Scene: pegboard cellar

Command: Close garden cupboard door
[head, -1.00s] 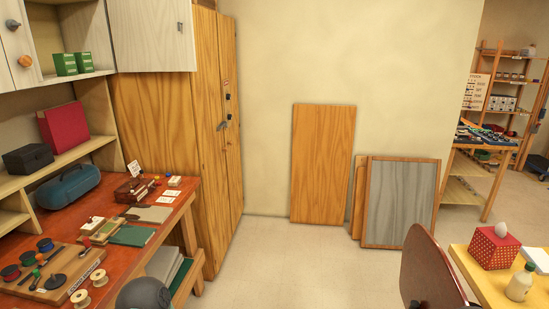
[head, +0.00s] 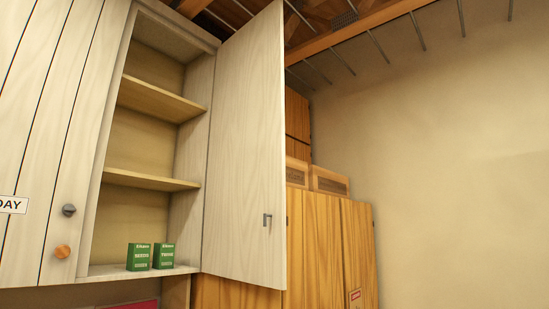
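The pale wooden wall cupboard (head: 187,155) is on the left in the head view, with its shelves showing. Its door (head: 240,140) stands open, swung out on the right side of the opening. A small grey metal handle (head: 267,219) sits low near the door's right edge. Two green boxes (head: 151,256) stand on the cupboard's bottom shelf. Neither of my grippers shows in this view.
Closed pale doors with dark grooves (head: 50,120) are at the left, with a grey knob and an orange knob. A tall wooden cabinet (head: 330,245) stands behind the open door. Roof beams (head: 365,30) cross above. The wall at right is bare.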

